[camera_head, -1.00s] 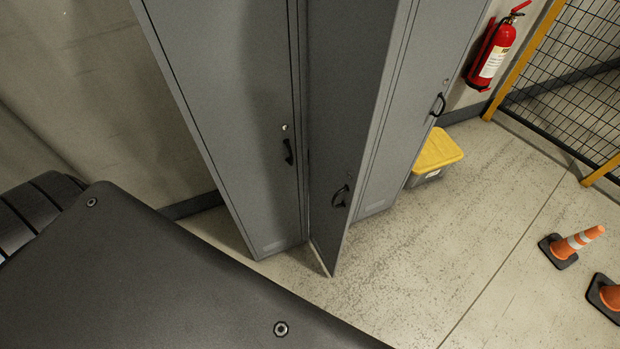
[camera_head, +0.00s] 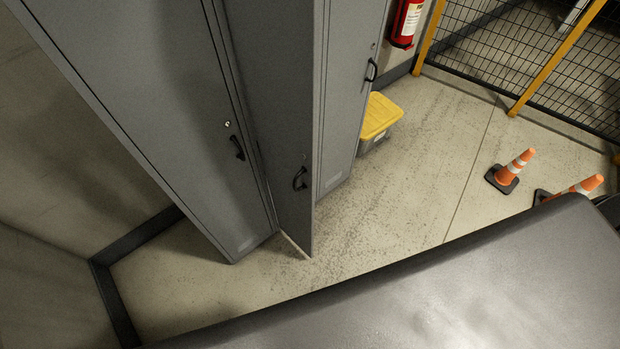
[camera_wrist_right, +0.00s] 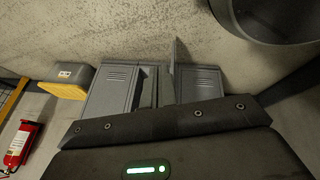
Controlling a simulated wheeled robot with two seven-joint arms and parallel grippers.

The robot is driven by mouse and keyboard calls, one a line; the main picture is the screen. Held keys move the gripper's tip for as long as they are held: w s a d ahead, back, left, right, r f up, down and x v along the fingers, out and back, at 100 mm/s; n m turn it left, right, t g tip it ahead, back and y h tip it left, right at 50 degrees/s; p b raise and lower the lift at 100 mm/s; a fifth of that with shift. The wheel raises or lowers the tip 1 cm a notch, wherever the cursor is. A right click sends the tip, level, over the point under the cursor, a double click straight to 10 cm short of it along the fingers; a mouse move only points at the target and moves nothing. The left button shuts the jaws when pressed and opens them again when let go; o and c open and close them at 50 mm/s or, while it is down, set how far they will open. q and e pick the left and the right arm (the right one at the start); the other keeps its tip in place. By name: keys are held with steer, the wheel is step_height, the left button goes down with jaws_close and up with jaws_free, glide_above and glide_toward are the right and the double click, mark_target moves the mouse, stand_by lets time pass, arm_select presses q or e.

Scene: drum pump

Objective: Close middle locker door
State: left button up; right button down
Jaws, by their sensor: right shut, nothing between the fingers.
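The middle locker door (camera_head: 275,110) stands open in the head view, swung out toward me from between two shut grey doors. Its black handle (camera_head: 299,178) is on its face near the free edge, and it hides the middle locker's inside. The left locker door (camera_head: 150,90) and the right locker door (camera_head: 350,100) look shut. In the right wrist view, the picture is upside down and the middle door (camera_wrist_right: 174,55) sticks out beside the left locker (camera_wrist_right: 198,82).
A grey box with a yellow lid (camera_head: 380,115) stands right of the lockers. A fire extinguisher (camera_head: 407,22) hangs on the wall, near a yellow-framed mesh fence (camera_head: 500,50). Two orange cones (camera_head: 515,167) stand at the right. Floor before the lockers is clear. My dark body covers the lower right.

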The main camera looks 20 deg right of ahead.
arm_select(q)
steer(key=shift+o, duration=0.7)
steer(key=shift+r, duration=0.35)
arm_select(e)
steer(key=w+r+n+t+y, duration=0.1)
steer(key=w+r+n+t, duration=0.25)
steer(key=w+r, duration=0.45)
steer(key=n+t+y+p, duration=0.2)
steer(key=n+t+y, duration=0.2)
steer(key=n+y, duration=1)
glide_toward(299, 174)
steer(key=s+r+n+h, duration=0.2)
steer(key=s+n+h, duration=0.1)
steer(key=s, duration=0.3)
steer(key=x, duration=0.3)
steer(key=w+d+b+x, duration=0.1)
steer(key=x, duration=0.2)
steer(key=b+x, duration=0.1)
steer(key=x, duration=0.2)
steer(key=shift+w+a+f, duration=0.1)
steer(key=shift+w, duration=0.4)
steer(key=shift+w+d, duration=0.3)
steer(key=shift+d, duration=0.35)
arm_select(q)
steer(key=shift+s+a+f, duration=0.15)
steer(key=shift+s+f, duration=0.1)
